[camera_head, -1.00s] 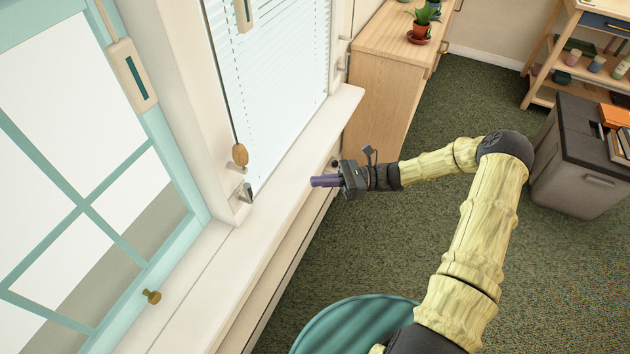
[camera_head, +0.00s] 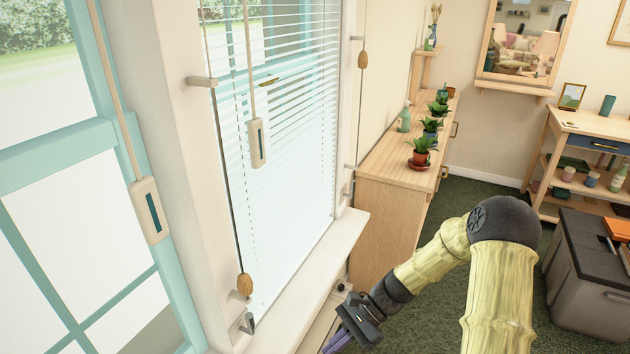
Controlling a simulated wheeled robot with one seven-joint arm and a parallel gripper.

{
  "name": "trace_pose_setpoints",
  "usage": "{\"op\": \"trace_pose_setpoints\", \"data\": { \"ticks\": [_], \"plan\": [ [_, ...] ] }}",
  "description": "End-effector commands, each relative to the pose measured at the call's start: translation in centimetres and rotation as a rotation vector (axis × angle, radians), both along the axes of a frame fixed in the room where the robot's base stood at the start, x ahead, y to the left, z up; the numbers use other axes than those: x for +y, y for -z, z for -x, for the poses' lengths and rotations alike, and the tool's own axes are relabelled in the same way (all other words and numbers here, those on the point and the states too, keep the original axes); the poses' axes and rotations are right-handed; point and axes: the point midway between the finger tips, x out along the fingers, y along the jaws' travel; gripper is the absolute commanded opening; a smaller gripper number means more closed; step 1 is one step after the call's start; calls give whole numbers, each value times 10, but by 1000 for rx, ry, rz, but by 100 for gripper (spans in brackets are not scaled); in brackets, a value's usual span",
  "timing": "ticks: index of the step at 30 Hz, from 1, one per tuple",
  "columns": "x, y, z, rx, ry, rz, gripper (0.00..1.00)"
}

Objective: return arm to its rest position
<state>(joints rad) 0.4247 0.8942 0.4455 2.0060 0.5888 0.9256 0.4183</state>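My gripper (camera_head: 336,342) is at the bottom edge of the picture, just right of the window sill and in front of the wooden cabinet. Its purple fingers are partly cut off by the frame, so I cannot tell whether they are open or shut. I see nothing held in the visible part. My arm (camera_head: 498,290), pale yellow with dark joints, rises at the lower right, bends at a dark elbow, and slopes down left to the gripper.
The white sill (camera_head: 318,262) and blinds (camera_head: 290,130) are left of my gripper. The wooden cabinet (camera_head: 390,222) bears potted plants (camera_head: 420,150). A grey bin (camera_head: 590,275) stands right of my arm, near a shelf unit (camera_head: 590,128). Green carpet (camera_head: 478,190) shows between.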

Motion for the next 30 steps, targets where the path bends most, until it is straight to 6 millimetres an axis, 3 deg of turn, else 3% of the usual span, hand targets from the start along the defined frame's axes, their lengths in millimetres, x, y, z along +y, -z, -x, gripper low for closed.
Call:
{"op": "trace_pose_setpoints", "data": {
  "ticks": [8, 18, 30],
  "plan": [
    [-38, -22, 29, -302, -257, 272, 0],
    [-83, -69, 53, -668, -560, 523, 0],
    [-107, -114, 73, -968, -795, 669, 0]
  ]
}}
